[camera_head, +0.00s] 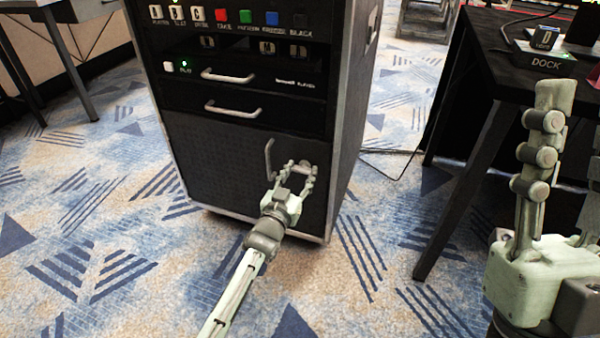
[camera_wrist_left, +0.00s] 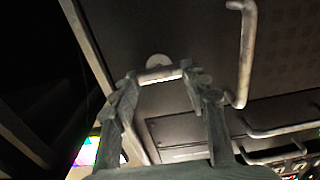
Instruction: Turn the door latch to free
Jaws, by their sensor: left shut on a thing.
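The door latch (camera_wrist_left: 160,74) is a short pale metal bar with a round mount behind it, on the dark lower door of the rack cabinet (camera_head: 215,160). In the left wrist view the bar lies crosswise between the fingertips of my left gripper (camera_wrist_left: 160,78), which is shut on it. In the head view my left gripper (camera_head: 298,170) is at the right part of the door, and its fingers partly hide the latch. A bent grey door handle (camera_head: 268,160) stands just left of it. My right gripper (camera_head: 574,110) is open at the right edge, partly cut off, holding nothing visible.
Above the door are two drawers with pale handles (camera_head: 233,110) and a row of coloured buttons (camera_head: 245,16). A black table (camera_head: 490,60) with a dock device (camera_head: 545,55) stands at the right. Patterned carpet is clear around the cabinet's front.

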